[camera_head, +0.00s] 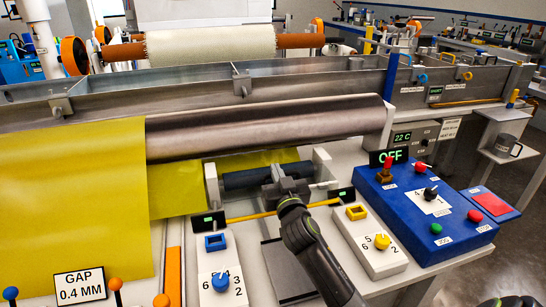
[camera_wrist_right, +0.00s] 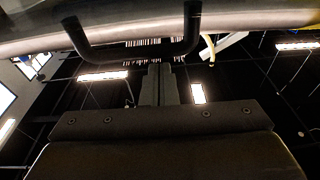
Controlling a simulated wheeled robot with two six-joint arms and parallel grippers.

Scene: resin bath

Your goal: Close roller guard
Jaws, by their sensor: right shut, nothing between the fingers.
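A long dark grey curved cover (camera_head: 270,128), which looks like the roller guard, spans above the blue-black roller (camera_head: 248,178). In the right wrist view a curved grey surface (camera_wrist_right: 240,17) crosses the top, with a black U-shaped handle (camera_wrist_right: 108,54) hanging from it. My right gripper (camera_head: 283,182) is in front of the roller, below the cover. In the wrist view its shut, empty fingers (camera_wrist_right: 160,72) reach up to the handle's bar; I cannot tell whether they touch it. The handle cannot be made out in the head view. My left gripper is not in view.
A yellow sheet (camera_head: 70,200) hangs at left and runs behind the roller. A white box with a yellow knob (camera_head: 382,242) and one with a blue knob (camera_head: 221,283) flank my right arm. A blue control panel (camera_head: 425,212) stands at right. Its display reads OFF.

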